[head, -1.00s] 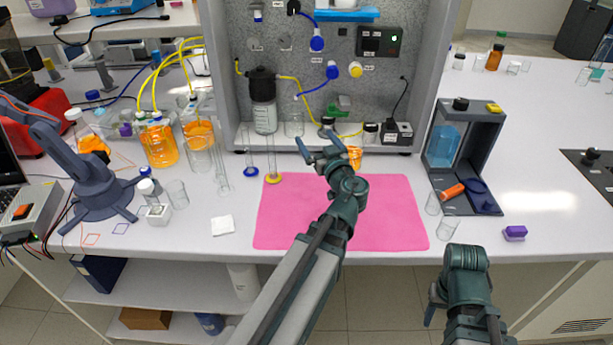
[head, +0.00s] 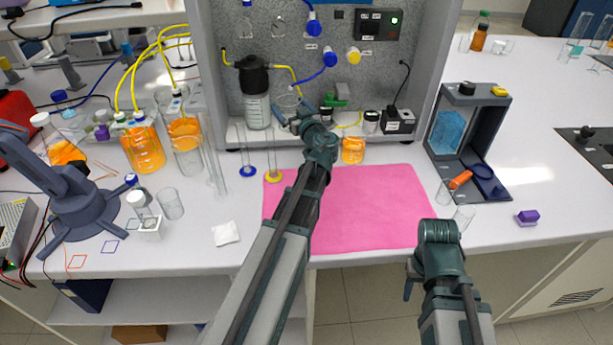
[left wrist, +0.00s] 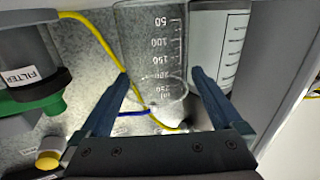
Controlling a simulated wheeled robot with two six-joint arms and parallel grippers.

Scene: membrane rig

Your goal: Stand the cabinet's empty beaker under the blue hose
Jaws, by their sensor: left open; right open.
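The clear empty beaker (head: 288,103) stands inside the grey cabinet, right of the black-capped jar. The blue hose (head: 312,81) runs from a blue fitting on the back panel down toward the beaker. My right gripper (head: 408,288) is open and empty near the table's front edge.
The black-capped jar (head: 257,108) stands close left of the beaker. Two slim cylinders (head: 246,158) and a small orange-filled beaker (head: 353,151) stand before the cabinet. The pink mat (head: 375,210) is mostly clear. A dark open-front stand (head: 492,148) is at right.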

